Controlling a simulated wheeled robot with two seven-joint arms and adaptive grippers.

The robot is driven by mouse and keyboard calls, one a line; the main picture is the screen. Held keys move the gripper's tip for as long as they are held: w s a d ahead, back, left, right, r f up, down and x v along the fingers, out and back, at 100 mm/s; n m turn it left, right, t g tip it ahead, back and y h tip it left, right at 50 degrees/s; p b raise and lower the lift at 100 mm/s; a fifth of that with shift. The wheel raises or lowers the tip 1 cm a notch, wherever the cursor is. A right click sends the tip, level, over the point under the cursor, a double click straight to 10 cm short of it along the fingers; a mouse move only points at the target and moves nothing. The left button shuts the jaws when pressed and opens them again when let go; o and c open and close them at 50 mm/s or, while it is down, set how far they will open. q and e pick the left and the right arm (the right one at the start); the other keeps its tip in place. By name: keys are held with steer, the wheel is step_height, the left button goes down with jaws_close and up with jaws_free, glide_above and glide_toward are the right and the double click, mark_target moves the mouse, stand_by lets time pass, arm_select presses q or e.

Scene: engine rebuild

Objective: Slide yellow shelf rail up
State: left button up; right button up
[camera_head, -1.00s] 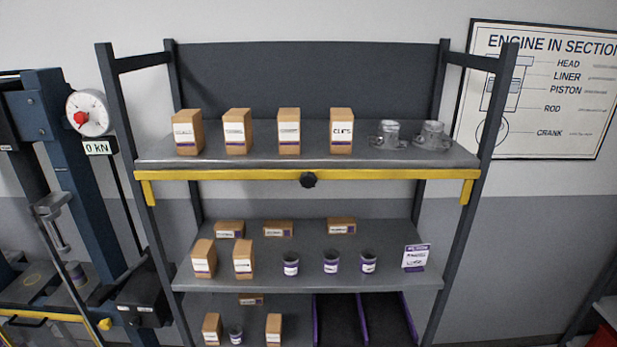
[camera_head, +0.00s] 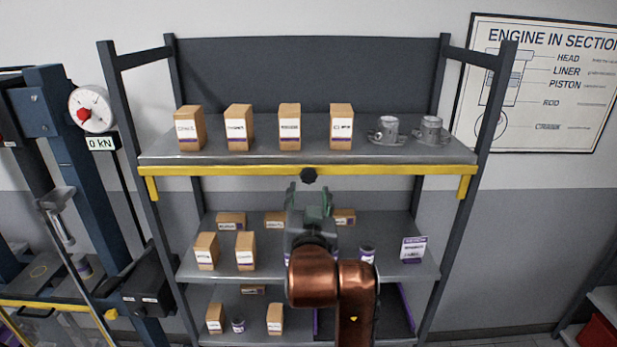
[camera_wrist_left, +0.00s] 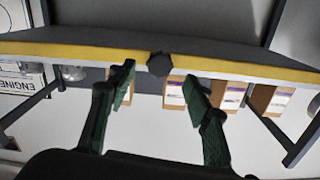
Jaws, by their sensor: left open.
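The yellow shelf rail (camera_head: 400,171) runs level along the front edge of the top shelf (camera_head: 270,157), with a yellow bracket at each end. A dark knob (camera_head: 309,176) sits at its middle. My left gripper (camera_head: 310,196), with green fingers, is just below the knob in the head view, open and empty. In the left wrist view, which looks upside down, the yellow rail (camera_wrist_left: 230,67) crosses the upper part. The knob (camera_wrist_left: 160,64) appears between the spread fingertips of my left gripper (camera_wrist_left: 157,76). Whether the fingers reach around it I cannot tell. My right gripper is not in view.
Several cartons (camera_head: 290,128) and two grey metal parts (camera_head: 388,130) stand on the top shelf. The middle shelf (camera_head: 385,262) holds cartons, purple-labelled cans and a sign (camera_head: 413,249), partly hidden by my arm. A blue press with a dial (camera_head: 92,109) stands at left.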

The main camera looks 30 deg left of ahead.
mark_target(309, 178)
arm_select(q)
steer(key=x, duration=0.3)
steer(key=p+x, duration=0.1)
steer(key=x, duration=0.3)
steer(key=shift+w+a+r, duration=0.2)
steer(key=shift+w+a, duration=0.05)
steer(key=shift+c, duration=0.5)
jaws_close()
